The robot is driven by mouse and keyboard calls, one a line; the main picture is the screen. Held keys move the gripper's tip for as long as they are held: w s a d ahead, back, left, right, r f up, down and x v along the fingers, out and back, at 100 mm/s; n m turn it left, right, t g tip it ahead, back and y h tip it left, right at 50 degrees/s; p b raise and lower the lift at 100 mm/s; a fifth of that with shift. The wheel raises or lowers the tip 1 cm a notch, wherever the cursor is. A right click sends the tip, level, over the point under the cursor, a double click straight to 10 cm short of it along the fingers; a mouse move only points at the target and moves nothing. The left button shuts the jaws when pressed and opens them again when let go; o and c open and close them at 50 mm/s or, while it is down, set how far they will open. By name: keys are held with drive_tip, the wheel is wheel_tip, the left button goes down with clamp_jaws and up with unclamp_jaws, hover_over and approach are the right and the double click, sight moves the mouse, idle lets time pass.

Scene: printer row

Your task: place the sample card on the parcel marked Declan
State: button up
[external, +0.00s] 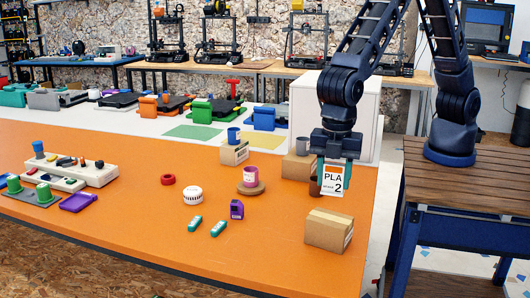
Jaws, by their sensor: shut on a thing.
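My gripper (337,160) points down above the right part of the orange table and is shut on the sample card (333,182). The card is white with an orange patch and reads "PLA 2"; it hangs upright. One cardboard parcel (326,231) stands below and in front of it, its top bare, with a white label on its right side. A second parcel (233,155) stands farther back with a blue mug (233,136) on it. A third parcel (294,168), partly hidden behind my gripper, has a grey mug (302,146) on it. I cannot read the name on any parcel.
A dark brown cylinder (314,186) stands just behind the card's left edge. The table front (190,262) is clear.

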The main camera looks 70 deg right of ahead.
sight(335, 164)
drive_tip(key=shift+f, duration=3.2)
drive_tip(key=shift+f, duration=0.1)
drive_tip(key=o, duration=1)
wheel_tip(335, 164, up, 12)
drive_tip(key=shift+r, duration=0.15)
